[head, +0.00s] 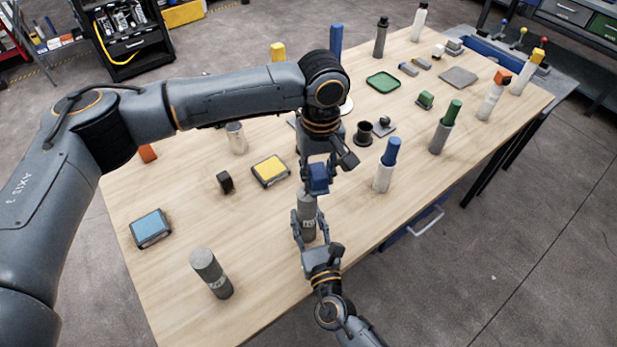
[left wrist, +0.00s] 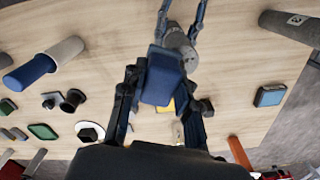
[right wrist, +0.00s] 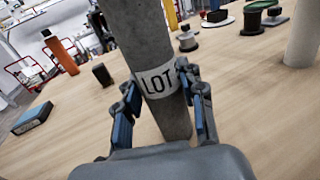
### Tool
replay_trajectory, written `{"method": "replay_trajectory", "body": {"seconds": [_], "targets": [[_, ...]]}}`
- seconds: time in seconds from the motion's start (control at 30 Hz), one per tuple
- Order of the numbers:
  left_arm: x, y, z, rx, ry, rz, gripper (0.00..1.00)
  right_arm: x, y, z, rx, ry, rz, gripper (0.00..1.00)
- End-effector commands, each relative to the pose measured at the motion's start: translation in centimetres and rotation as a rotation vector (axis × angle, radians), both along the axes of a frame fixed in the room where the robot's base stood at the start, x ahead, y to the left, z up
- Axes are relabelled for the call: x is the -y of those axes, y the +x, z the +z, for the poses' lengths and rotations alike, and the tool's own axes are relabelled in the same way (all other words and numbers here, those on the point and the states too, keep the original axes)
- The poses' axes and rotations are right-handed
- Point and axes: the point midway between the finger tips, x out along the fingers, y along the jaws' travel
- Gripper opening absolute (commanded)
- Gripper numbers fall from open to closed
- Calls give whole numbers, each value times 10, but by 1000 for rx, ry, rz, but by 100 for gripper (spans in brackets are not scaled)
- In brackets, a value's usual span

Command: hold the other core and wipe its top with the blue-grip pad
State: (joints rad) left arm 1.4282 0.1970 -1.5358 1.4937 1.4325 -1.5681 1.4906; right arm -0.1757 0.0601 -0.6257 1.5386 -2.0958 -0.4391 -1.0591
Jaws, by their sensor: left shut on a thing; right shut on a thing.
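My left gripper (head: 318,168) is shut on the blue grip of the pad (head: 318,180), pointing down over a grey concrete core. This core (head: 306,206) stands upright and carries a white "LOT" band, clear in the right wrist view (right wrist: 150,40). My right gripper (head: 309,232) is shut on the core around its lower middle. In the left wrist view the blue grip (left wrist: 164,80) overlaps the core's top end (left wrist: 177,42); whether the pad's face touches the top is hidden. A second grey core (head: 210,270) stands at the front left of the table, apart from both grippers.
On the wooden table (head: 180,190) a blue-topped pad (head: 150,228), a yellow-topped pad (head: 270,171) and a small black block (head: 225,182) lie to the left. A blue-capped cylinder (head: 386,168) and a black spool (head: 364,133) stand to the right. The table's front edge is close.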

Motion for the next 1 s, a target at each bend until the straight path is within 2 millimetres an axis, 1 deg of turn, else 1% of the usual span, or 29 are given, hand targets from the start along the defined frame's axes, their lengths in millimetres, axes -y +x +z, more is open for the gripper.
{"method": "replay_trajectory", "body": {"seconds": [0.1, 0.6, 0.67, 0.73, 1.0], "targets": [[-10, -8, 0, -2, 0, -1, 0, 0, 0, 0, 1, -2, 0, 0], [-44, -38, 0, -1, 0, 0, 0, 0, 0, 0, 1, -1, 0, 0], [-44, -38, 4, 1, -1, 0, 0, 0, 0, 0, 1, -1, 0, 0], [-43, -37, 20, 5, -2, -1, 0, 0, 0, 1, 1, -1, 0, 0], [-43, -38, 42, 1, -1, -1, 0, 0, 0, 0, 1, -1, 0, 0]]}}
